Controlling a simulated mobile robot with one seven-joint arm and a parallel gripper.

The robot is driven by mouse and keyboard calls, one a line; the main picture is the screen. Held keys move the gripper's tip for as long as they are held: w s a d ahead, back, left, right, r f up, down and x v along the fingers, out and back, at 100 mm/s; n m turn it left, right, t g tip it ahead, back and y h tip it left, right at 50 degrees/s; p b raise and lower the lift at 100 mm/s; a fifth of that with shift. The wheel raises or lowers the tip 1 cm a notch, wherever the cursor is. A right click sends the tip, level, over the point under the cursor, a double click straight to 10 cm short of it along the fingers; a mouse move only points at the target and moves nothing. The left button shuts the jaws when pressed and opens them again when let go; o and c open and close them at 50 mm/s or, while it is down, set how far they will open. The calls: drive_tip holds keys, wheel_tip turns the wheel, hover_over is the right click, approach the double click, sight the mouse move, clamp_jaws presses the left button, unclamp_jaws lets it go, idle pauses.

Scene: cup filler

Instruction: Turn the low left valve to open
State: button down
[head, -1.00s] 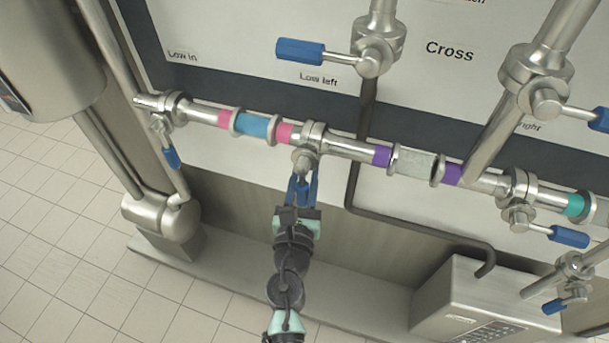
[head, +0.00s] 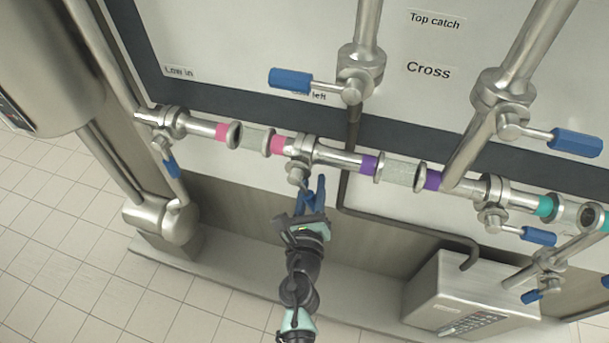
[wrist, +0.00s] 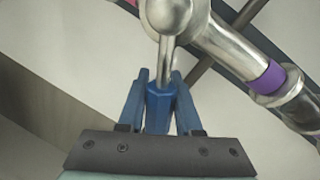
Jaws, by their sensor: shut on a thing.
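The low left valve (head: 298,172) hangs on the horizontal pipe between a pink and a purple band, below the partly covered "Low left" label. Its blue handle (wrist: 160,104) points down from the metal stem, seen upright in the wrist view. My gripper (head: 312,193) is below the valve, its two blue fingers around the handle. In the wrist view my gripper (wrist: 160,92) is shut on the handle, one finger on each side. In the head view the fingers largely hide the handle.
Other blue-handled valves stand close: one above (head: 322,87), one at the left (head: 168,158), several at the right. The pipe's left sight glass (head: 255,139) looks grey. A metal box (head: 470,295) stands at lower right. The tiled floor is clear at lower left.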

drive_tip(key=d+n+p, duration=0.1)
drive_tip(key=p, duration=0.1)
drive_tip(key=r+n+p, duration=0.1)
drive_tip(key=n+p, duration=0.1)
drive_tip(key=d+r+n+p, duration=0.1)
drive_tip(key=shift+s+d+n+g+h+p, duration=0.3)
drive_tip(key=shift+s+d+g+p, duration=0.05)
drive_tip(key=shift+s+g+p, duration=0.05)
idle(0.3)
drive_tip(key=c, duration=0.6)
unclamp_jaws()
